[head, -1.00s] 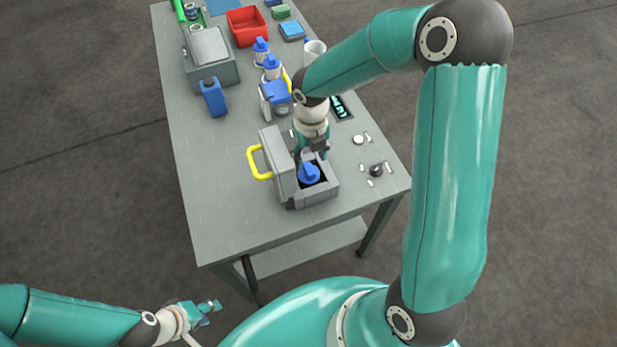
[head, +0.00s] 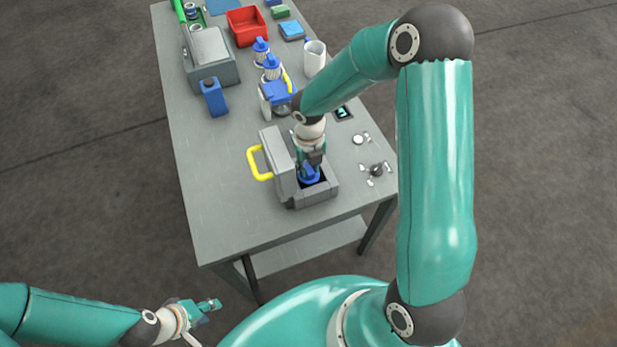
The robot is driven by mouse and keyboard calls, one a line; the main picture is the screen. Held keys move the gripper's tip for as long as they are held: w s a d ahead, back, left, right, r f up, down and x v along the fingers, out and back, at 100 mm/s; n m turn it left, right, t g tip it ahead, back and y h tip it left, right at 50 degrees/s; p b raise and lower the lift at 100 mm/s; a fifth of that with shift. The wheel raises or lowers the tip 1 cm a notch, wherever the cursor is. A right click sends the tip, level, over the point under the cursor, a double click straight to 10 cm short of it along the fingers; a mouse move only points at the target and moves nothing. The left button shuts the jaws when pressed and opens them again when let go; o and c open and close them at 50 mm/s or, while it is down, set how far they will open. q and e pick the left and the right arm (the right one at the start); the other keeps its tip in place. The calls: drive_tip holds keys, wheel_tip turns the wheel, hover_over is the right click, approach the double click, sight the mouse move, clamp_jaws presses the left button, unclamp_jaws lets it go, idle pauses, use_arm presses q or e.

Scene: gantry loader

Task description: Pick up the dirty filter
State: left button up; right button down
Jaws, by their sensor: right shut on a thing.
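A grey box (head: 319,195) with its lid (head: 278,160) swung open stands near the front of the table. The lid has a yellow handle (head: 256,163). Inside the box is the dirty filter (head: 312,179), of which only the blue top shows. My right gripper (head: 309,168) points down into the box and is shut on the blue top; the fingers partly hide it. The filter's body is hidden in the box. My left gripper (head: 209,306) is away from the table at the lower left, holding nothing that I can see; its finger gap is unclear.
Two blue-topped filters (head: 271,70) stand behind, near a blue and white device (head: 277,95). A blue bottle (head: 214,98), grey machine (head: 211,57), red bin (head: 246,27) and white jug (head: 314,58) are further back. Small parts (head: 376,170) lie right of the box. The table's front left is clear.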

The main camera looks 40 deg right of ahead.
idle(0.5)
wheel_tip(320, 180, up, 20)
idle(0.6)
idle(0.8)
